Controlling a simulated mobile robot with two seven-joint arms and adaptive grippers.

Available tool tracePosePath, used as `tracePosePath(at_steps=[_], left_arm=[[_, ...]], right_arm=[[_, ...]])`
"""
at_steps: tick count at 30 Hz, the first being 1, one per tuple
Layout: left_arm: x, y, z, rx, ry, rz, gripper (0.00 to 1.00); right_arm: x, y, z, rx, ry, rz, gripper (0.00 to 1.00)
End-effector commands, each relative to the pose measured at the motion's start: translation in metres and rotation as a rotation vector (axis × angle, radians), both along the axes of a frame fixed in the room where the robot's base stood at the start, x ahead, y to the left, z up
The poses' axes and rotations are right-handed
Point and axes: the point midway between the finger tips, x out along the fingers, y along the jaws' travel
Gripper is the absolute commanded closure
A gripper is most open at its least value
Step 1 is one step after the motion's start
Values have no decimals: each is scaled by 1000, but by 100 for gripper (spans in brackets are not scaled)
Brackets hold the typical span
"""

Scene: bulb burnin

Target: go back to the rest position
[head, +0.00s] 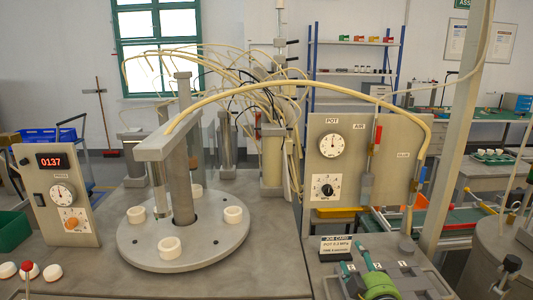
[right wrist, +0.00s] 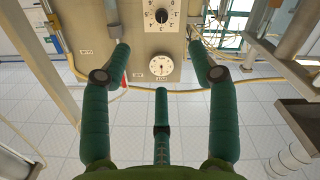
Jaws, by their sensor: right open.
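My right gripper (head: 362,262) is at the bottom of the head view, right of centre, low in front of the grey pot panel (head: 322,170). Its dark green fingers point away from me toward the panel. In the right wrist view the fingers of my right gripper (right wrist: 160,60) are spread wide apart, with nothing between them. Beyond them the panel's gauge (right wrist: 160,67) and dial (right wrist: 162,16) show upside down. My left gripper is in neither view.
A round grey turntable (head: 145,250) with several white rings stands left of centre under an overhead arm with a pale hose (head: 290,88). A job card (head: 335,247) stands beside my right gripper. A post (head: 455,120) rises at right.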

Motion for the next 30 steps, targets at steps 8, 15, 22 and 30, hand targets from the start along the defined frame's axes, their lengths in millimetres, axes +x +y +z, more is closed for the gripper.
tracePosePath(at_steps=[8, 15, 22, 30], left_arm=[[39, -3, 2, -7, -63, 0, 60], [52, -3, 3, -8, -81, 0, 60], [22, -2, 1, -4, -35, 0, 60], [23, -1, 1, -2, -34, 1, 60]], right_arm=[[-73, 6, -92, 113, 329, -48, 40], [-178, 14, -167, 222, 693, -124, 40], [-262, 19, -200, 283, 944, -190, 40], [-341, 23, -213, 324, 1168, -257, 40]])
